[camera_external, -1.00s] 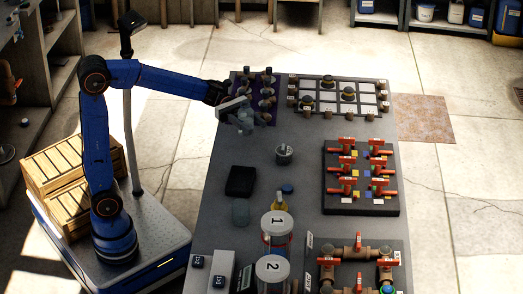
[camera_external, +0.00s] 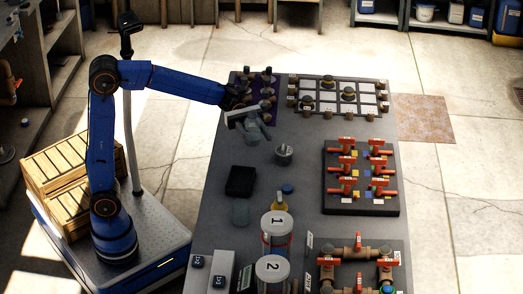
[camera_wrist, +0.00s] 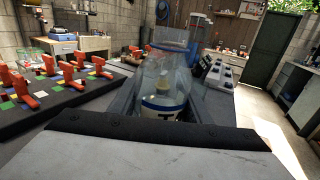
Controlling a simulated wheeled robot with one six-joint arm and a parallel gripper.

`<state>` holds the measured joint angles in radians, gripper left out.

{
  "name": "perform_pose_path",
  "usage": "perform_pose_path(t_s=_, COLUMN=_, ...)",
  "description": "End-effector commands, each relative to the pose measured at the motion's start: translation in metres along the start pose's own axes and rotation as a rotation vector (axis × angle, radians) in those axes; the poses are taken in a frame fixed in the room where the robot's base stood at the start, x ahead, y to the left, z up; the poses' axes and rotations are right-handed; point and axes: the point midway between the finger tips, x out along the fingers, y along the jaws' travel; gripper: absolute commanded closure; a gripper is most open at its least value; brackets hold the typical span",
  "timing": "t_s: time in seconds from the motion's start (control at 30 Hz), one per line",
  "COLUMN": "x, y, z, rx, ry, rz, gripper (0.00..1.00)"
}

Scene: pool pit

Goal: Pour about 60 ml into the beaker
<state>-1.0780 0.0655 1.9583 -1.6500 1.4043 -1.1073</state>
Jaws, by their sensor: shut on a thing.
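My gripper (camera_external: 246,119) is shut on a clear bottle (camera_external: 254,132) above the grey table, near its far left end. The bottle leans, its lower end toward the right, in the external view. In the wrist view the clear bottle (camera_wrist: 165,65) fills the middle; something yellow and a white, blue-edged band show in or through it. I cannot tell its liquid level. A small grey cup (camera_external: 284,153) stands just right of and nearer than the bottle, apart from it. A clear, beaker-like vessel (camera_external: 240,212) stands farther toward the near end. I cannot tell which is the beaker.
A black block (camera_external: 240,181) lies between the gripper and the clear vessel. A purple rack (camera_external: 268,113) stands behind the gripper. A yellow bottle (camera_external: 279,202) and jars marked 1 (camera_external: 277,242) and 2 (camera_external: 272,273) stand nearer. A red-valve board (camera_external: 361,203) is at right.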

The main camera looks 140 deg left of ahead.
Motion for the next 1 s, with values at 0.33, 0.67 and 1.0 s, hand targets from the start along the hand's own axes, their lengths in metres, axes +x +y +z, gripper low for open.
perform_pose_path(t_s=0.33, x=0.088, y=-0.033, z=-0.017, rx=0.001, ry=-0.001, rz=-0.246, gripper=0.82)
perform_pose_path(t_s=0.67, x=0.159, y=-0.074, z=-0.034, rx=-0.001, ry=-0.003, rz=-0.458, gripper=0.82)
perform_pose_path(t_s=1.0, x=0.188, y=-0.095, z=-0.043, rx=-0.003, ry=-0.003, rz=-0.551, gripper=0.82)
